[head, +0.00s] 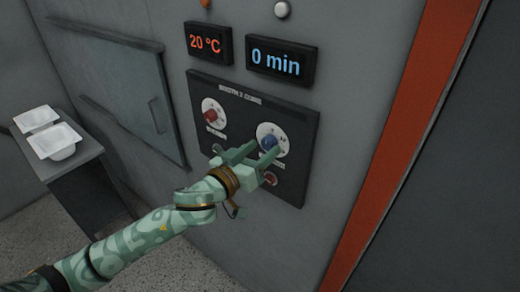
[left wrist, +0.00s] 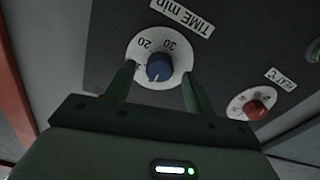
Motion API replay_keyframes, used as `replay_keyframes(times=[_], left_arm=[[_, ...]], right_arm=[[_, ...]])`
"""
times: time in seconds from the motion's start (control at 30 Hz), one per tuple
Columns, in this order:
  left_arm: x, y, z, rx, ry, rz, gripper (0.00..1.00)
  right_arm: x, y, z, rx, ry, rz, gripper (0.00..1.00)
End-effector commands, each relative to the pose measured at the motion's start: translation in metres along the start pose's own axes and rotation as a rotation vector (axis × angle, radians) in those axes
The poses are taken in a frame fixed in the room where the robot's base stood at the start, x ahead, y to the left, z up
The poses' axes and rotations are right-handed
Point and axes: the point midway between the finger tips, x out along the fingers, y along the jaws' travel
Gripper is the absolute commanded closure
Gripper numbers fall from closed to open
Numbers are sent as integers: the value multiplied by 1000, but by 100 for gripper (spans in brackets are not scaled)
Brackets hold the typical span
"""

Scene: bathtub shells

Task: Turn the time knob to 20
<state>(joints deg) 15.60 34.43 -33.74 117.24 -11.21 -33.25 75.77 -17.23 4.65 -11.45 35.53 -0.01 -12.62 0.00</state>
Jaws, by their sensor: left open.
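The time knob (head: 269,142) is blue on a white dial, on the right of the dark control panel (head: 300,140) on the wall. In the left wrist view the blue knob (left wrist: 159,67) sits under a "TIME min" label, with 20 and 30 readable on its dial. My left gripper (head: 260,153) is open. Its fingers (left wrist: 157,82) stand on either side of the knob, apart from it. The display (head: 281,61) reads "0 min". My right gripper is not in view.
A red knob (head: 211,114) is on the left of the panel and a red button (head: 270,179) is below. A "20 °C" display (head: 208,43) is above. White shells (head: 54,141) rest on a stand at the left, near a hatch (head: 125,90). An orange strip (head: 405,140) runs at the right.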

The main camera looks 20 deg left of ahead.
Motion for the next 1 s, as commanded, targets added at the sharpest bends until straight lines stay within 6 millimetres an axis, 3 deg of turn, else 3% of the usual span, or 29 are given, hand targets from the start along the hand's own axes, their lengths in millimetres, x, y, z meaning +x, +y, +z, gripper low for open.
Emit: replay_keyframes(times=[0.3, 0.47, 0.5, 1.0], left_arm=[[4, 0, 0, 0, 0, 0, 46], [4, 0, 0, 0, 0, 0, 88], [4, 0, 0, 0, 0, 0, 91], [4, 0, -2, 117, -1, -1, 91]], right_arm=[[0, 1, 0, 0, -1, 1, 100], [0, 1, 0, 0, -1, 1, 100], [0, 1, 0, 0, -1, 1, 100], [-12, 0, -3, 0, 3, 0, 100]])
